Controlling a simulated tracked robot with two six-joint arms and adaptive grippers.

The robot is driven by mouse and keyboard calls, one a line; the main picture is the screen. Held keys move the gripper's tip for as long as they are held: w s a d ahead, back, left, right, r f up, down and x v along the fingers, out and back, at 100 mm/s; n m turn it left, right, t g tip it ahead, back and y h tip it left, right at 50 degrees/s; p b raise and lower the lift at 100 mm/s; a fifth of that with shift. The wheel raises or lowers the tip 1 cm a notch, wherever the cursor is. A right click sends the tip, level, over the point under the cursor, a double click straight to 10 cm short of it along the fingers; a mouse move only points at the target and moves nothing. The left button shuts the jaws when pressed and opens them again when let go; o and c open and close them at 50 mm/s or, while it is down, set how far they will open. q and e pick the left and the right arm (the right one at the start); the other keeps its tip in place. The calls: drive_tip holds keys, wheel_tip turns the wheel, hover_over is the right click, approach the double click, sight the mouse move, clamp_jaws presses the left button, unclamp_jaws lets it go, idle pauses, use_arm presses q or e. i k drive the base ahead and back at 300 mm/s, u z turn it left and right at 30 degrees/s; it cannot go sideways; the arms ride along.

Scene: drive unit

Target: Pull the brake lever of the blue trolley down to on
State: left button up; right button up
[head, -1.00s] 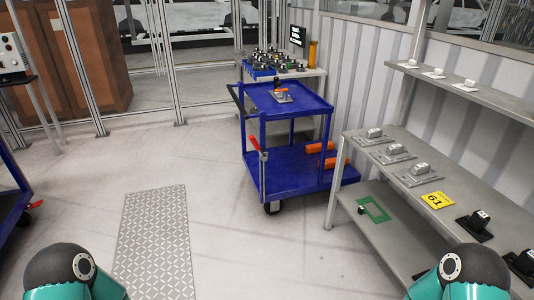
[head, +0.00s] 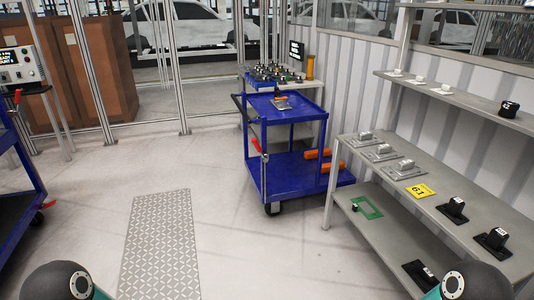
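The blue trolley (head: 288,178) stands in the middle of the head view, with an upper tray and a lower deck. Its red brake lever (head: 256,145) is on the near left corner post, small in the view, and appears to slant upward. A dark push handle (head: 243,108) sticks out at the trolley's left. Only rounded parts of my two arms show at the bottom left and bottom right corners, far from the trolley. Neither gripper is in view.
A second blue trolley (head: 30,165) with red parts is cut off at the left edge. A grey shelf unit (head: 445,200) with several parts stands close on the right. A patterned floor plate (head: 157,240) lies left of centre. The floor before the trolley is clear.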

sight(256, 145)
drive_tip(key=u, duration=0.05)
drive_tip(key=i, duration=2.95)
drive_tip(key=u, duration=0.45)
